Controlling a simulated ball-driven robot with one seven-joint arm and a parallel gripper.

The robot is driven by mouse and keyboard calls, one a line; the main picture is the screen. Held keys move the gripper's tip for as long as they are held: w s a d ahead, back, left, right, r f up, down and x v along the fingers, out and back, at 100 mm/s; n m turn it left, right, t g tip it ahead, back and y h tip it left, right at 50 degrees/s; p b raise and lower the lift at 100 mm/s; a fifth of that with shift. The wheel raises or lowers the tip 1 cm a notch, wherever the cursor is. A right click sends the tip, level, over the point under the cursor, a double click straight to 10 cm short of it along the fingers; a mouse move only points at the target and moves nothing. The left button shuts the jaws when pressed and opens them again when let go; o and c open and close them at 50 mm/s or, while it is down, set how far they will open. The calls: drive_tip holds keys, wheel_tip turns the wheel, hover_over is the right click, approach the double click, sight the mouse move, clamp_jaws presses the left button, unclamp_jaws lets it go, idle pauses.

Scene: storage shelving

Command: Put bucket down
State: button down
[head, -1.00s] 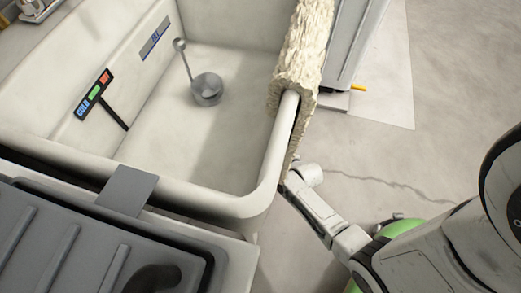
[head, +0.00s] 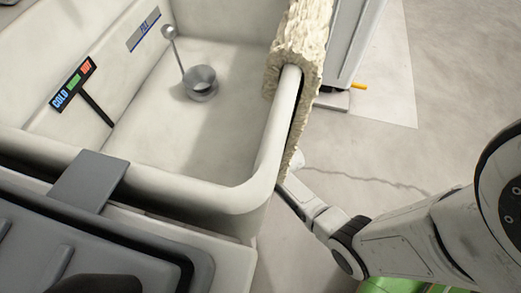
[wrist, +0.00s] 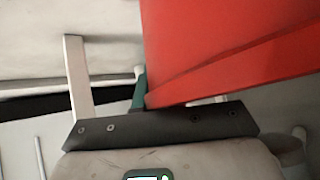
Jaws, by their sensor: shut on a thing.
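A red bucket (wrist: 235,45) fills the upper right of the wrist view, close to the camera; only part of its side and lower edge shows. A narrow teal piece (wrist: 138,92) stands between the fingers beside the bucket; I cannot tell whether it is the bucket's handle. My gripper (wrist: 140,85) is shut on the bucket. Its pale left finger is plain, while the right finger is mostly hidden behind the red side. In the head view my arm reaches down behind the sink's right corner, and the gripper and bucket are hidden there.
A white sink (head: 225,195) holds a grey metal cup-like piece (head: 201,88). A cream towel (head: 300,50) hangs over its right rim. A dark ribbed lid or tray (head: 90,235) is in front. Bare floor (head: 400,150) lies to the right.

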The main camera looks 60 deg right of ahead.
drive_tip(key=c, duration=1.7)
unclamp_jaws()
drive_tip(key=shift+f, duration=0.1)
drive_tip(key=o, duration=0.4)
drive_tip(key=shift+o, duration=0.2)
drive_tip(key=shift+r, duration=0.3)
drive_tip(key=p+v, duration=0.5)
drive_tip(key=v, duration=0.2)
drive_tip(key=shift+s, duration=0.2)
